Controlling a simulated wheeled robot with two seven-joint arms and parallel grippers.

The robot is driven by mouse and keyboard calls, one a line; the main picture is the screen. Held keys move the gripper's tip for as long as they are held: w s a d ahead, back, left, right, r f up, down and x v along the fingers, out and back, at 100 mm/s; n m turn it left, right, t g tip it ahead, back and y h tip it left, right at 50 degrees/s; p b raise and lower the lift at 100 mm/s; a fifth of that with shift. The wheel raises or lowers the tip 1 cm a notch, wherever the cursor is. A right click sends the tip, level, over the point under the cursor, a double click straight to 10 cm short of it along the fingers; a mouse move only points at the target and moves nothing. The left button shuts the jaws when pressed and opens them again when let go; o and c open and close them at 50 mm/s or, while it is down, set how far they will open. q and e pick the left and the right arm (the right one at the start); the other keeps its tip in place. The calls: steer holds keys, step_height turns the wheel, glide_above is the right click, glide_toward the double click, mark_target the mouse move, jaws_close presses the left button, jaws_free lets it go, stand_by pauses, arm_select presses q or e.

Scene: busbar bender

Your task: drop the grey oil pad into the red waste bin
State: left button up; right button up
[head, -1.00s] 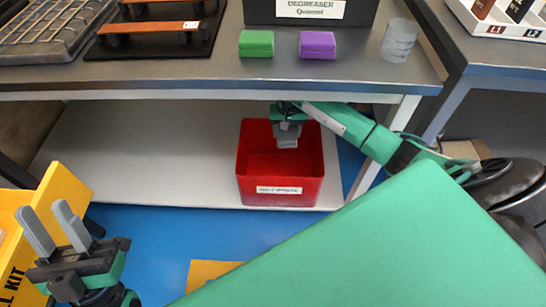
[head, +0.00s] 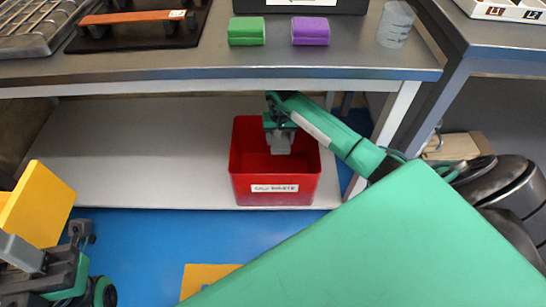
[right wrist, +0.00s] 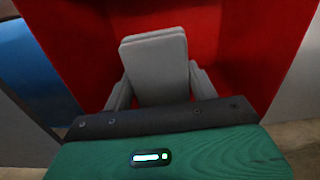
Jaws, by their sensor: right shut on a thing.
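The red waste bin (head: 275,190) stands on the white shelf under the bench, with a white label on its front. My right gripper (head: 280,146) points down inside the bin's opening. In the right wrist view it is shut on the grey oil pad (right wrist: 155,62), which sits between its two fingers, with red bin walls around it. In the head view the pad and the grey fingers are hard to tell apart. My left gripper (head: 22,254) is at the lower left edge, partly cut off, away from the bin.
A green block (head: 246,31), a purple block (head: 310,31) and a clear cup (head: 395,24) stand on the bench top (head: 200,66) above the bin. A yellow box (head: 38,205) is at left. The shelf (head: 130,150) left of the bin is clear.

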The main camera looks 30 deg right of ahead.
steer(key=o, duration=1)
steer(key=shift+c, duration=0.2)
